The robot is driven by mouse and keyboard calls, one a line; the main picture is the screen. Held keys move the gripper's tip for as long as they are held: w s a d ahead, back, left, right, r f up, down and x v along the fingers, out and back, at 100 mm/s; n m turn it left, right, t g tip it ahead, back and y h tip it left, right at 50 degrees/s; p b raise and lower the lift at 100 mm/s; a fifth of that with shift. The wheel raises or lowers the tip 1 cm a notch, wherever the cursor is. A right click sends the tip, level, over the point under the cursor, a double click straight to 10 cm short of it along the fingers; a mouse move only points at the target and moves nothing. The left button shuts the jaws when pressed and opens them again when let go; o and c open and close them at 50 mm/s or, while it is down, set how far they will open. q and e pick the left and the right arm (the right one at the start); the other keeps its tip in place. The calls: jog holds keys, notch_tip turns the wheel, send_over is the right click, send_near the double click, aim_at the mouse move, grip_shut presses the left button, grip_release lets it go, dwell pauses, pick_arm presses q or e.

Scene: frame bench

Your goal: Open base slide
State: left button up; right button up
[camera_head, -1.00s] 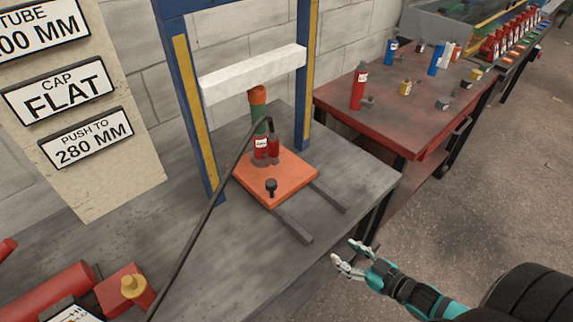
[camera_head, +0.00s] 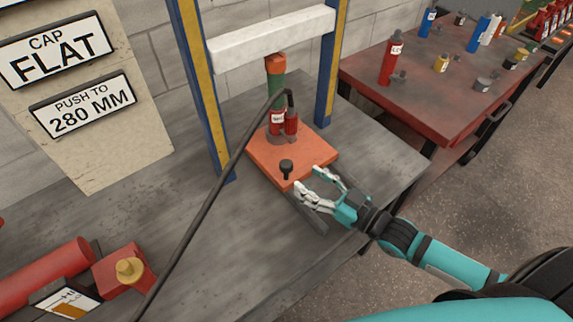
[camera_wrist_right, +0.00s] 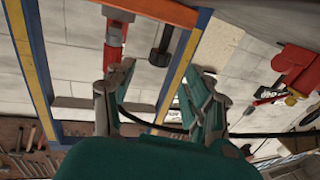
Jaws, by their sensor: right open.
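The base slide is an orange plate (camera_head: 262,153) on dark rails (camera_head: 306,214) under a blue and yellow press frame. A black knob (camera_head: 286,167) stands upright on its front part. In the right wrist view, which looks upside down, the knob (camera_wrist_right: 160,48) shows beyond and between the fingers. My right gripper (camera_head: 308,178) is open and empty at the plate's front right edge, just right of the knob. It appears apart from the knob; contact with the plate is unclear. In the right wrist view its fingers (camera_wrist_right: 158,100) are spread. My left gripper is not in view.
A red and green tube stack (camera_head: 277,107) stands on the plate below a white crossbeam (camera_head: 272,37). A black hose (camera_head: 215,195) arcs in front. A red tool (camera_head: 60,275) lies at lower left. A red table (camera_head: 425,95) with bottles stands at right.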

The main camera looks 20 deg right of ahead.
aim_at(286, 166)
jog(key=x, duration=0.7)
jog(key=shift+w+a, duration=0.2)
jog(key=shift+w, duration=0.1)
grip_shut()
